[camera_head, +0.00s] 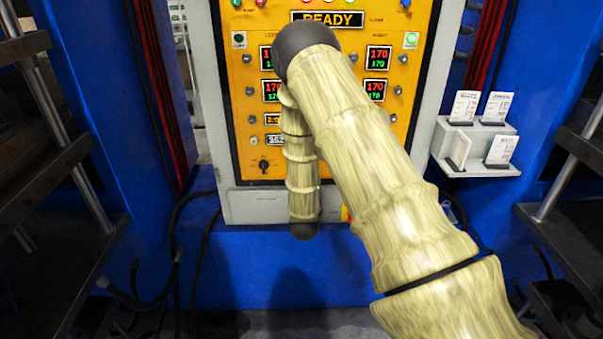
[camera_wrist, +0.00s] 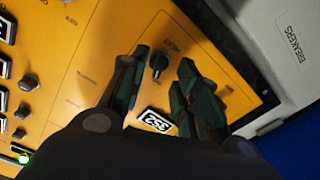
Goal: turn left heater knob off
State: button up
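A small black knob (camera_wrist: 158,65) on the yellow panel shows in the wrist view, beside a short printed label too blurred to read. It also appears in the head view as a black knob (camera_head: 263,165) low on the left of the panel (camera_head: 247,105). My gripper (camera_wrist: 164,60) is open, its two dark green fingers pointing at the panel. The knob shows between the fingertips, with visible gaps; I cannot tell whether the tips reach its depth. In the head view my gripper is hidden behind my arm. The knob's set position is not readable.
A numeric display (camera_wrist: 157,121) lies between the fingers below the knob. Other dark knobs (camera_wrist: 28,82) are at the left. A grey box edge marked BREAKERS (camera_wrist: 290,50) borders the panel. A card holder (camera_head: 475,145) stands at the right, and black cables (camera_head: 180,235) hang at the left.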

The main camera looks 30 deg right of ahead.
jog(key=v, duration=0.7)
jog(key=shift+s, duration=0.25)
jog(key=shift+a+f, duration=0.1)
jog(key=s+a+f+g+y, duration=0.3)
jog(key=s+a+f, duration=0.3)
jog(key=s+f, duration=0.3)
jog(key=s+a+f+g+y, duration=0.3)
jog(key=s+a+f, duration=0.25)
jog(key=f, duration=0.55)
jog(key=s+a+f+g+y, duration=0.1)
jog(key=s+a+f+g, duration=0.1)
jog(key=s, duration=0.7)
jog(key=s+a+f+g+y, duration=0.1)
jog(key=s+a+f+g, duration=0.2)
jog(key=s, duration=0.6)
jog(key=s+a+f+n+g+y, duration=0.1)
jog(key=s+a+g, duration=0.3)
jog(key=s, duration=0.6)
jog(key=shift+a+f+y, duration=0.4)
jog(key=shift+a+f, duration=0.4)
jog(key=shift+a, duration=0.25)
